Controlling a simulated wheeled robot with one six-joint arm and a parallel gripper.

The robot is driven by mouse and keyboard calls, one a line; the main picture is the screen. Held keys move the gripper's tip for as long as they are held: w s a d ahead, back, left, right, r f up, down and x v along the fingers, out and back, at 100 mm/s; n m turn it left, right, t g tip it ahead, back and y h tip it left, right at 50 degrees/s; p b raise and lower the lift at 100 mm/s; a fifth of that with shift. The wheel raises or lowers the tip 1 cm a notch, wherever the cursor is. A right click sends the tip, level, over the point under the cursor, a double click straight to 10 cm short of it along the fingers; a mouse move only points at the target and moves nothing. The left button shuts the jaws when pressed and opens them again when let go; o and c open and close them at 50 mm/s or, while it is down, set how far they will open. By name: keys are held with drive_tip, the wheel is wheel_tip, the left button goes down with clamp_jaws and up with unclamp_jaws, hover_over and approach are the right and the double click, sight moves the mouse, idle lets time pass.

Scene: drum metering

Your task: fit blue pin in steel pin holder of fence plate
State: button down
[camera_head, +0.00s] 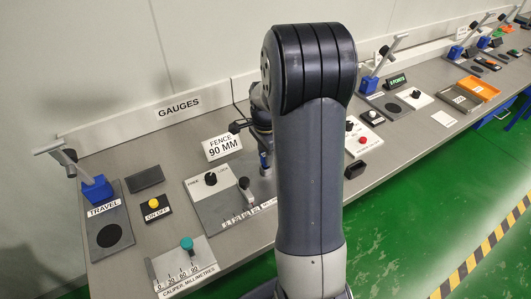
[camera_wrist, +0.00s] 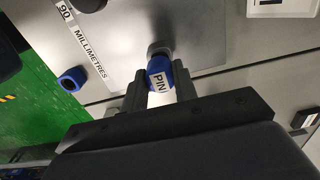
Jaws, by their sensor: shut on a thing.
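The blue pin (camera_wrist: 158,70), with a white PIN label, is between the two fingers of my gripper (camera_wrist: 158,88) in the wrist view. My gripper is shut on it. The pin's far end meets a grey rounded steel piece (camera_wrist: 159,47), seemingly the pin holder, at the edge of the fence plate (camera_wrist: 180,20). I cannot tell how deep the pin sits in it. In the head view the fence plate (camera_head: 213,211) lies on the bench, bearing a black knob and a lever. My arm hides much of the gripper and the plate's right side there.
A FENCE 90 MM sign (camera_head: 222,146) stands behind the plate. A caliper plate (camera_head: 184,268) with a teal knob and a yellow button (camera_head: 153,203) are to the left.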

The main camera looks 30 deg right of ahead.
drive_tip(key=shift+f+b, duration=0.7)
drive_tip(key=shift+f, duration=0.35)
drive_tip(key=c, duration=1)
unclamp_jaws()
drive_tip(key=shift+c, duration=0.2)
drive_tip(key=shift+r, duration=0.15)
wheel_tip(320, 180, up, 11)
drive_tip(key=shift+f+b, duration=0.2)
drive_tip(key=shift+b, duration=0.1)
